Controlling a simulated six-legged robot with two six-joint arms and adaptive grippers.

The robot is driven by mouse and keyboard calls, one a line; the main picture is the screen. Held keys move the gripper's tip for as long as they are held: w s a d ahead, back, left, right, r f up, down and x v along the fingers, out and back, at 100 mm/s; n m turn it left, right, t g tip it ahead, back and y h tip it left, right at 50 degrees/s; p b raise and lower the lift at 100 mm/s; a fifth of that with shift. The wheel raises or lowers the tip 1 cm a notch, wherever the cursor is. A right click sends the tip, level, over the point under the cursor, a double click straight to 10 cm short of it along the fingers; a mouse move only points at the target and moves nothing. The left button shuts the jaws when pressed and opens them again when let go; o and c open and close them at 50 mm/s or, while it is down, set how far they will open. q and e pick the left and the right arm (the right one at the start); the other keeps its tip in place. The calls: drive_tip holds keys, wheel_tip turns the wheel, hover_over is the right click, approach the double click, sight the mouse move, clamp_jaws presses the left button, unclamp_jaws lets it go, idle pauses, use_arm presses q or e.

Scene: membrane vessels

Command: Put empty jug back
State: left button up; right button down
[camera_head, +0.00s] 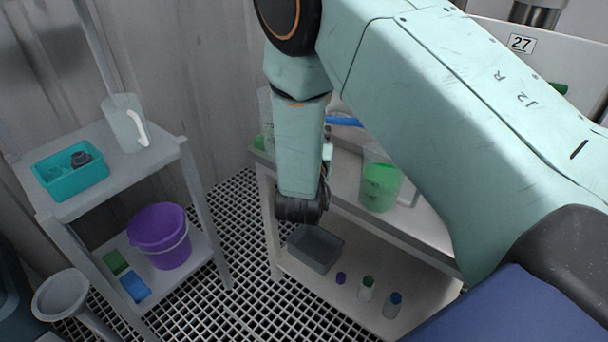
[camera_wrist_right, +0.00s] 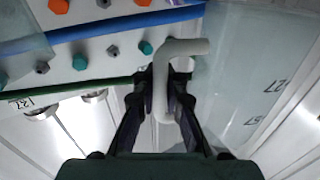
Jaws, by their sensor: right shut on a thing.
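The right wrist view shows my right gripper (camera_wrist_right: 166,92) shut on the pale curved handle (camera_wrist_right: 185,46) of a clear jug (camera_wrist_right: 240,85). The part of this jug in view looks empty; its base and full tilt cannot be made out. In the head view my right arm covers the gripper and most of what it holds. Another clear, empty-looking jug (camera_head: 122,122) with a white handle stands upright on the left shelf's top. A jug with green liquid (camera_head: 380,185) stands on the right bench. My left gripper is not in view.
The left shelf (camera_head: 150,160) also holds a teal tray (camera_head: 72,178) and a purple bucket (camera_head: 160,235). A grey bin (camera_head: 314,250) and small bottles (camera_head: 366,287) stand on the right bench's lower shelf. A blue hose (camera_wrist_right: 110,28) runs near the held jug. Grating floor lies between.

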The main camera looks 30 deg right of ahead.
drive_tip(key=w+d+m+g+h+b, duration=0.1)
drive_tip(key=d+m+g+h, duration=0.1)
drive_tip(key=d, duration=0.3)
drive_tip(key=shift+m+g+h, duration=0.4)
drive_tip(key=shift+g+h, duration=0.1)
drive_tip(key=shift+g, duration=0.1)
drive_tip(key=f+b, duration=0.1)
drive_tip(key=f, duration=0.2)
drive_tip(key=f+b, duration=0.1)
drive_tip(key=f, duration=0.2)
drive_tip(key=f+b, duration=0.1)
drive_tip(key=f, duration=0.2)
drive_tip(key=shift+w+d+f, duration=0.35)
drive_tip(key=shift+f, duration=0.05)
drive_tip(key=shift+a+r, duration=0.15)
drive_tip(key=shift+a, duration=0.05)
drive_tip(key=shift+d+f, duration=0.1)
drive_tip(key=shift+f, duration=0.1)
drive_tip(key=c, duration=1.5)
unclamp_jaws()
drive_tip(key=shift+o, duration=0.5)
